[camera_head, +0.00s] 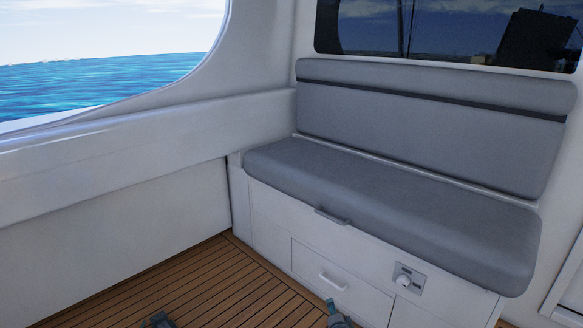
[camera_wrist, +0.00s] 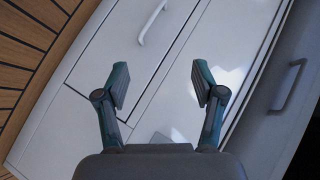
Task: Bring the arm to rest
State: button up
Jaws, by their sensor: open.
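My gripper (camera_wrist: 160,84) is open in the wrist view. Its two teal-and-grey fingers stand well apart with nothing between them. It faces the white front of the bench, and a gap seems to lie between the fingertips and the panels. In the head view only small teal-grey parts of mine show at the bottom edge; the rest of the arm is out of view.
A grey-cushioned bench (camera_head: 390,212) stands against the wall, its seat down. Its front has a seat-edge handle (camera_head: 332,216), a drawer handle (camera_head: 333,282) and a knob panel (camera_head: 407,280). The wooden floor (camera_head: 225,285) in front looks clear.

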jog(key=s+a+f+n+g+y, duration=0.5)
jog(key=s+a+f+n, duration=0.1)
jog(key=s+a+f, duration=0.15)
jog(key=s+d+f+n+g+h, duration=0.1)
jog(key=s+f+n+g, duration=0.15)
jog(key=s+g, duration=0.7)
jog(key=s+d+f+n+g, duration=0.1)
jog(key=s+n+g, duration=0.25)
jog(key=s, duration=1.25)
jog(key=s+d+r+n+g+h, duration=0.1)
jog(key=s+d+r+g+h, duration=0.2)
jog(key=s, duration=0.4)
jog(key=s+d+r+n+g+h, duration=0.1)
jog(key=s+d+r+g, duration=0.3)
jog(key=s, duration=0.3)
jog(key=s+r+t+p, duration=0.2)
jog(key=r+p, duration=0.5)
jog(key=p, duration=1)
jog(key=s+r+t+p, duration=0.2)
jog(key=r+p, duration=0.5)
jog(key=p, duration=0.9)
jog(key=shift+r+t+p, duration=0.35)
jog(key=shift+t, duration=0.15)
jog(key=shift+d, duration=0.1)
